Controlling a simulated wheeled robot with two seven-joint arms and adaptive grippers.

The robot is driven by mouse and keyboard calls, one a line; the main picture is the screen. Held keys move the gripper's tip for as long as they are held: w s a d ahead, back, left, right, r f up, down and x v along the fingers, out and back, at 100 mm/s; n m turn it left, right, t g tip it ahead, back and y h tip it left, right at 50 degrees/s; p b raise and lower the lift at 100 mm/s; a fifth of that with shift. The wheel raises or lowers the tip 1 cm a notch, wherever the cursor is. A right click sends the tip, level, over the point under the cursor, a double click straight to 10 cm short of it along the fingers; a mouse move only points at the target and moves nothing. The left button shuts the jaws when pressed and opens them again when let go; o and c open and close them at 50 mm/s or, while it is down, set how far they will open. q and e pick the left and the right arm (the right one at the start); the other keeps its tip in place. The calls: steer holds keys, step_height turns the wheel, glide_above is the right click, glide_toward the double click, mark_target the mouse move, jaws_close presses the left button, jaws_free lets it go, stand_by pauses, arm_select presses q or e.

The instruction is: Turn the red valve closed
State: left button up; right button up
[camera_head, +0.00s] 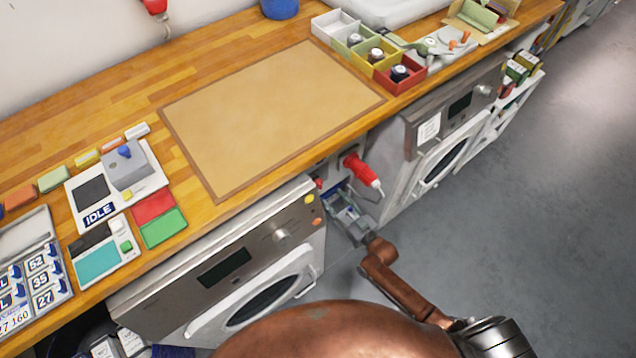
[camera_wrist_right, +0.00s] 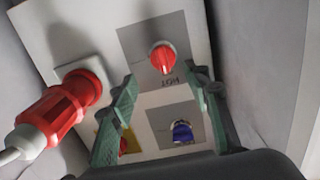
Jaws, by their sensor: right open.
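The red valve (camera_wrist_right: 163,58) is a small round knob on a grey square plate on a pale panel, with upside-down lettering that seems to read HOT beside it. In the head view a bit of red at the panel (camera_head: 318,184) is probably this valve, mostly hidden. My right gripper (camera_wrist_right: 164,82) is open and empty, its two green fingers pointing at the panel on either side of the valve, apparently short of it. In the head view my right gripper (camera_head: 346,212) reaches into the gap between two washing machines. My left gripper is not in view.
A red plug (camera_wrist_right: 62,108) with a pale cable sticks out left of the valve. A blue knob (camera_wrist_right: 182,132) sits below it. The left washing machine (camera_head: 235,265) and right washing machine (camera_head: 440,130) wall in the gap. A wooden counter (camera_head: 110,105) runs above.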

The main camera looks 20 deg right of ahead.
mark_target(322, 185)
steer(key=shift+w+a+r, duration=0.55)
steer(key=shift+w+r, duration=0.25)
steer(key=shift+r, duration=0.05)
steer(key=b+x, duration=0.1)
steer(key=x, duration=0.4)
steer(key=shift+w+a+b, duration=0.1)
steer(key=shift+b, duration=0.2)
steer(key=shift+x, duration=0.75)
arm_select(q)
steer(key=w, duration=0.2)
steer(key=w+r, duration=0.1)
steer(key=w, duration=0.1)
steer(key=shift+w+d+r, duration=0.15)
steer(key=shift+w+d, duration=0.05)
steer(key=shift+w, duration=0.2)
arm_select(e)
steer(key=shift+r, duration=0.1)
steer(key=shift+c, duration=0.2)
steer(key=c, duration=1.2)
